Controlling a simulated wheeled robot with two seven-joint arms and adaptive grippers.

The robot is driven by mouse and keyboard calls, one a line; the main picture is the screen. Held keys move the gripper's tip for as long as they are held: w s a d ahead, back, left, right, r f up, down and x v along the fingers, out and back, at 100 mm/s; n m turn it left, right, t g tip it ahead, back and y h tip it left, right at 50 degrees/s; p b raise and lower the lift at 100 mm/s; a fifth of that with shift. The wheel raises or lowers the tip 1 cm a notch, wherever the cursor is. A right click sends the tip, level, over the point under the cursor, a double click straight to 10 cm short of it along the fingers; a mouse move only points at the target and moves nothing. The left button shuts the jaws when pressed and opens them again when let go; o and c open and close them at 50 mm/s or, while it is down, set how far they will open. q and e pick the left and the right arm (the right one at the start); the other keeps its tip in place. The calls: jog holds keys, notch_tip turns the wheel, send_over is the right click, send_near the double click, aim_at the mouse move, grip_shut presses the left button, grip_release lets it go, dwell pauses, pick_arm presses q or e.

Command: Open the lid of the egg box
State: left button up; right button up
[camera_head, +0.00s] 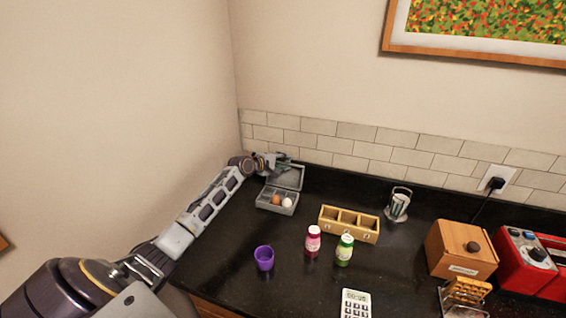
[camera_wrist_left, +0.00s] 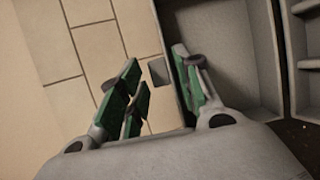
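The grey egg box (camera_head: 264,204) stands at the back left of the counter. Its lid (camera_head: 289,178) is raised and stands steeply up from the back of the base. A brown egg (camera_head: 276,200) and a white egg (camera_head: 287,202) sit in the base. My left gripper (camera_head: 278,162) is at the top left of the lid. In the left wrist view, my left gripper's green-padded fingers (camera_wrist_left: 157,92) are apart. One finger overlaps the lid (camera_wrist_left: 225,45) near its edge, and the other is outside it; contact is unclear. My right gripper is not in view.
A wooden compartment box (camera_head: 348,235), pink bottle (camera_head: 313,241), green bottle (camera_head: 344,250) and purple cup (camera_head: 264,258) stand nearby. A metal holder (camera_head: 397,204) is farther right. The tiled wall (camera_head: 345,147) is close behind the lid.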

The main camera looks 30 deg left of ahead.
pick_arm(q)
grip_shut()
jog(key=shift+s+d+r+m+t+b, duration=0.15)
jog(key=shift+s+t+b, duration=0.3)
jog(key=shift+b, duration=0.25)
jog(key=shift+s+d+r+m+t+b, duration=0.15)
jog(key=shift+s+t+b, duration=0.3)
jog(key=shift+b, duration=0.25)
jog(key=shift+s+r+t+b, duration=0.2)
jog(key=shift+s+t+b, duration=0.3)
jog(key=shift+b, duration=0.5)
